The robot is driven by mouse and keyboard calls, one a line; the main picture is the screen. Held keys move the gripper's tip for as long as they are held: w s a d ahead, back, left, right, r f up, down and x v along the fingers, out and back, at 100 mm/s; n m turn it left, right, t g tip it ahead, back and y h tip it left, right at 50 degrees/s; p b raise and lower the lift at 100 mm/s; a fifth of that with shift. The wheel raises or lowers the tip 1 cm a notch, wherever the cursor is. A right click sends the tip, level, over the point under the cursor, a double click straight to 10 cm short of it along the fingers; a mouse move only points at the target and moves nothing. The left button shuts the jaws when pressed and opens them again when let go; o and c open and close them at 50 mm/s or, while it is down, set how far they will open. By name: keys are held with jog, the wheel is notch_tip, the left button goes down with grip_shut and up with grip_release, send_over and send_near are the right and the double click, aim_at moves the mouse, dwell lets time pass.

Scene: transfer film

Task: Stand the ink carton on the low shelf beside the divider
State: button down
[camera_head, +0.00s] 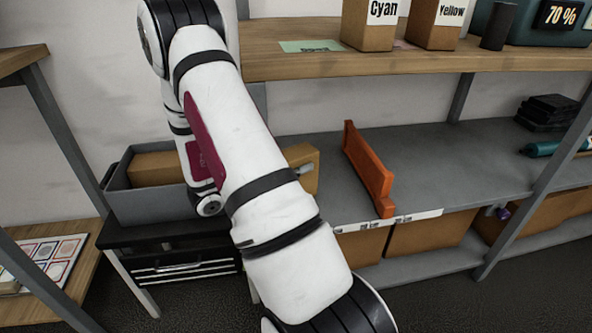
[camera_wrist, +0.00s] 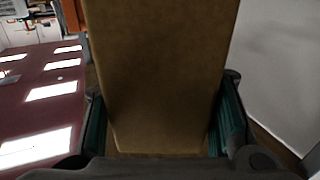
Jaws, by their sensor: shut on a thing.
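The ink carton is a plain brown box. In the wrist view the carton (camera_wrist: 160,70) fills the middle, between the teal pads of my gripper (camera_wrist: 160,128), which is shut on it. In the head view part of a brown carton (camera_head: 302,155) shows to the right of my arm, with a grey fingertip across it. My arm hides the rest. The orange divider (camera_head: 368,172) stands on the grey low shelf (camera_head: 450,155), to the right of the carton with a gap between. I cannot tell whether the carton touches the shelf.
A grey bin (camera_head: 150,205) with another brown box (camera_head: 155,168) stands left, on a black drawer unit (camera_head: 180,262). The wooden upper shelf (camera_head: 420,60) overhangs, bearing Cyan (camera_head: 372,32) and Yellow (camera_head: 435,30) cartons. The low shelf is clear right of the divider until black items (camera_head: 548,110).

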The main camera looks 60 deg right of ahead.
jog(key=shift+f, duration=0.3)
jog(key=shift+f, duration=0.1)
jog(key=c, duration=0.7)
grip_release()
jog(key=shift+f, duration=0.1)
